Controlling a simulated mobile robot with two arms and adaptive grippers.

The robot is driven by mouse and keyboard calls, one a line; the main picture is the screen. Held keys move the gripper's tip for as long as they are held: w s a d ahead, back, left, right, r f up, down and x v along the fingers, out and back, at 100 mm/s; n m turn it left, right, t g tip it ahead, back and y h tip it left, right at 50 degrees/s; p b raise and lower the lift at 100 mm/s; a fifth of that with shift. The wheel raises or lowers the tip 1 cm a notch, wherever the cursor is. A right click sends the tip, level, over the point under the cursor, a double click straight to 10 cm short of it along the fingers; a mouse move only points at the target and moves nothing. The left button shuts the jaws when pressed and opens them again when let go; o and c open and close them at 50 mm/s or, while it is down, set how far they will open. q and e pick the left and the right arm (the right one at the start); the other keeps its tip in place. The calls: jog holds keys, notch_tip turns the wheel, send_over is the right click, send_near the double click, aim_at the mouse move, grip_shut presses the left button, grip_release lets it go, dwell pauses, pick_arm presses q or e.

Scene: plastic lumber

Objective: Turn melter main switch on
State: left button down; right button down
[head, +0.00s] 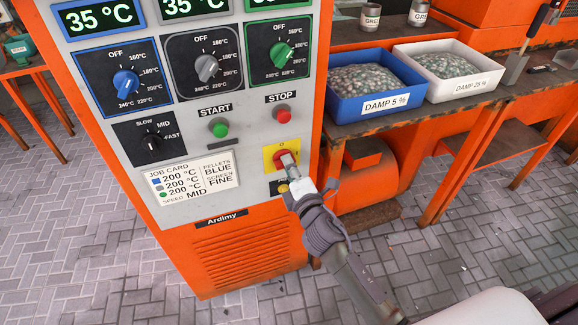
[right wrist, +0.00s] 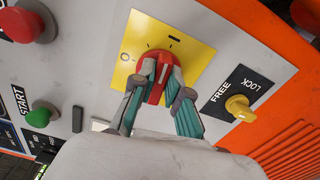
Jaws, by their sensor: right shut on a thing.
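The main switch is a red rotary knob (right wrist: 160,76) on a yellow plate (right wrist: 197,54), at the lower right of the melter's grey panel (head: 135,195). In the right wrist view its handle lies between my right gripper's fingertips (right wrist: 158,80), which are shut on it. In the head view the yellow plate (head: 268,154) shows beside my right gripper (head: 288,160), which hides most of the knob. An "O" mark shows on the plate. My left gripper is not in view.
A yellow knob (right wrist: 240,107) on a black FREE/LOCK plate sits beside the switch. A green START button (head: 219,128) and a red STOP button (head: 282,114) are above it. Blue (head: 341,108) and white (head: 433,91) pellet bins stand on the bench at right.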

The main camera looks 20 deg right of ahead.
jog(key=shift+f+m, duration=0.1)
jog(key=shift+m, duration=0.5)
jog(key=c, duration=1.2)
grip_release()
jog(key=shift+o, duration=0.2)
jog(key=shift+s, duration=0.1)
jog(key=s, duration=1.2)
jog(key=shift+d, duration=0.2)
jog(key=shift+w, duration=0.1)
